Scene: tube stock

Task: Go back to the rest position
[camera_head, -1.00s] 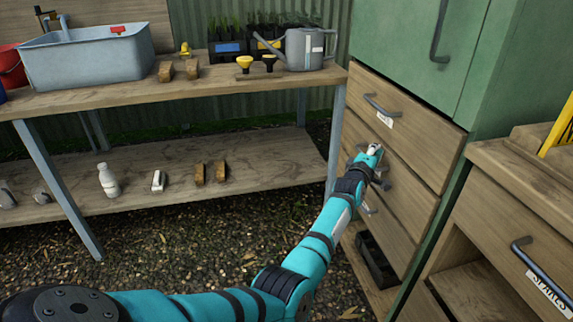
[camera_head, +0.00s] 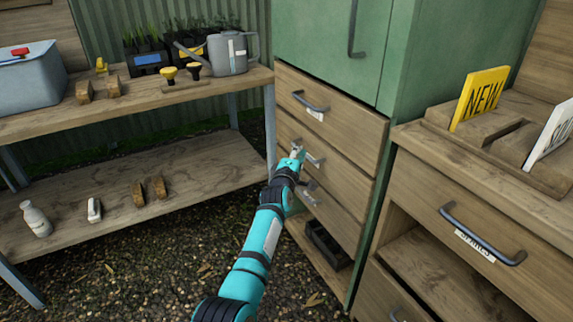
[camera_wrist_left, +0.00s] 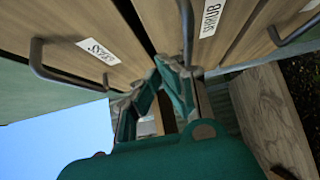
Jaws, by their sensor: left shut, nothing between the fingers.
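My left arm reaches up from the bottom of the head view to the wooden drawers under the green cabinet. My left gripper (camera_head: 298,152) is in front of the middle drawer (camera_head: 330,178), close to its handle; I cannot tell whether it touches. In the left wrist view the left gripper's fingers (camera_wrist_left: 168,75) are shut with nothing between them. That view also shows drawer fronts with dark handles (camera_wrist_left: 70,75) and paper labels. The top drawer (camera_head: 335,115) and the middle drawer look closed. My right gripper is not in view.
A wooden bench (camera_head: 140,105) with a watering can (camera_head: 228,55) stands at the left. Its lower shelf holds a white bottle (camera_head: 36,219). A wooden counter with a yellow NEW sign (camera_head: 480,97) stands at the right. Gravel ground (camera_head: 150,265) lies between.

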